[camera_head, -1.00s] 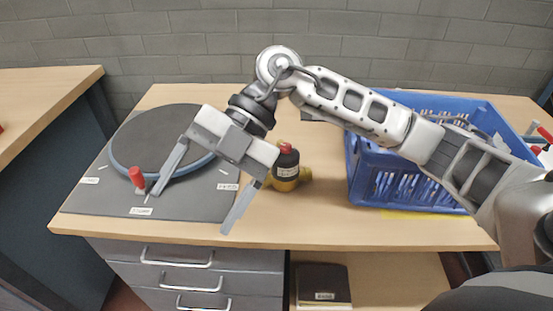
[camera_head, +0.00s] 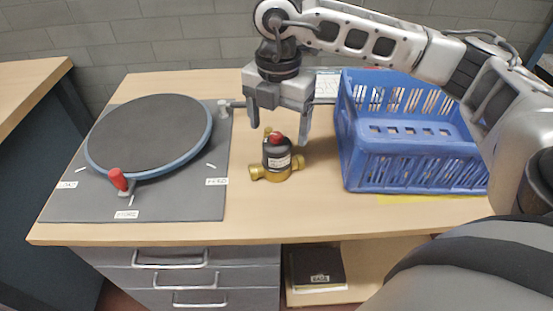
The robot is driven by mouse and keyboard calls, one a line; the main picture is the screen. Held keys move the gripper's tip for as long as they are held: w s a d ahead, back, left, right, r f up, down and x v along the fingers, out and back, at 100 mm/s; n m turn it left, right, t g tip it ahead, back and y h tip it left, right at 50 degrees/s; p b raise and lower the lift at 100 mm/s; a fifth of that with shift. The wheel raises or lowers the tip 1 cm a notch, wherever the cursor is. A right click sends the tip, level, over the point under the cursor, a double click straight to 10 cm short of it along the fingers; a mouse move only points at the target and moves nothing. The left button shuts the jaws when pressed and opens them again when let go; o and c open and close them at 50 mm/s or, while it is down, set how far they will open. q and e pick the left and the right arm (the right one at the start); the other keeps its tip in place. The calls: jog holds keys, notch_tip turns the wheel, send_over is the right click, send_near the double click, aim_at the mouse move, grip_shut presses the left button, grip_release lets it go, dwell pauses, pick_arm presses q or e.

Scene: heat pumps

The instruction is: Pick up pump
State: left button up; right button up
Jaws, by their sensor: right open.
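The pump (camera_head: 276,158) stands upright on the wooden table in the camera_head view. It has a black body with a white label, a red cap and brass pipe ends at its base. My right gripper (camera_head: 279,132) is above and just behind the pump, pointing down. Its fingers are spread, one on each side of the pump's top, and it holds nothing. I cannot tell whether a finger touches the pump. My left gripper does not show.
A blue crate (camera_head: 420,178) stands right of the pump. A round turntable (camera_head: 150,133) with a red knob (camera_head: 118,179) sits on a grey plate at left. The table (camera_head: 300,215) is clear in front of the pump. Drawers (camera_head: 190,278) are below.

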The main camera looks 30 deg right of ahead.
aim_at(276, 134)
jog(key=shift+w+f+p, duration=0.2)
jog(key=shift+f+p, duration=0.1)
jog(key=shift+f, duration=2.8)
jog(key=c, duration=1.6)
jog(key=shift+w+r, duration=0.1)
jog(key=shift+c, duration=0.7)
jog(key=shift+r, duration=0.1)
